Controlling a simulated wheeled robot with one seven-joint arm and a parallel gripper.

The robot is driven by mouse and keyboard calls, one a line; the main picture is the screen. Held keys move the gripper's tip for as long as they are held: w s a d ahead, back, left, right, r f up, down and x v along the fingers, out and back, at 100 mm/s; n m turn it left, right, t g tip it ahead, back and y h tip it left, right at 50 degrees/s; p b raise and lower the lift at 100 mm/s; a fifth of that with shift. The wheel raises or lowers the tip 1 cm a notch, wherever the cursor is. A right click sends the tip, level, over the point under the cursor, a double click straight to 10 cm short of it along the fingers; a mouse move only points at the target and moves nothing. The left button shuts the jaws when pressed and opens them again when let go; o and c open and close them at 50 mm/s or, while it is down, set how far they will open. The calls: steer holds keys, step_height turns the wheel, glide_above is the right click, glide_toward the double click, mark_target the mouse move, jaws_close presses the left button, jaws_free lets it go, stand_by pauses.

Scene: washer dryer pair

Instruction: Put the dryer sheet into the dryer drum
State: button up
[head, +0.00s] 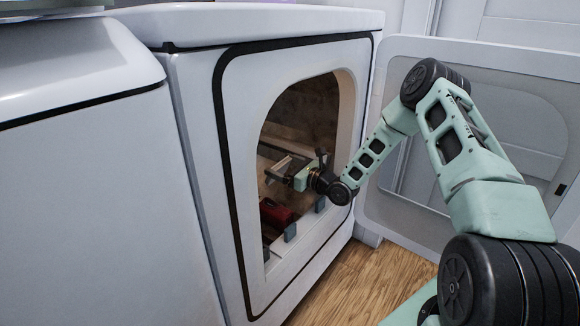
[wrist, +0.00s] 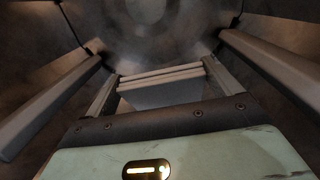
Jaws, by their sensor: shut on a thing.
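The dryer (head: 200,130) stands in the middle with its door (head: 470,75) swung open to the right. My arm reaches through the round-topped opening into the dryer drum (head: 305,105). My gripper (head: 277,172) is inside the drum, above its floor. In the wrist view my gripper (wrist: 160,72) is shut on the dryer sheet (wrist: 160,92), a pale, folded, layered piece between the fingers. The drum wall (wrist: 150,30) lies beyond it. In the head view the sheet is too small and dark to make out clearly.
A red item (head: 277,212) lies low in the drum below my gripper. Pale drum vanes flank my gripper in the wrist view, on the left (wrist: 50,105) and right (wrist: 270,65). A white washer (head: 85,190) stands left of the dryer. Wooden floor (head: 375,280) shows below.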

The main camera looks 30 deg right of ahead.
steer(key=shift+w+a+f, duration=0.1)
steer(key=shift+w+f, duration=0.1)
steer(key=shift+w, duration=0.05)
steer(key=o, duration=0.7)
steer(key=shift+p+v, duration=2.8)
steer(key=shift+v, duration=5.9)
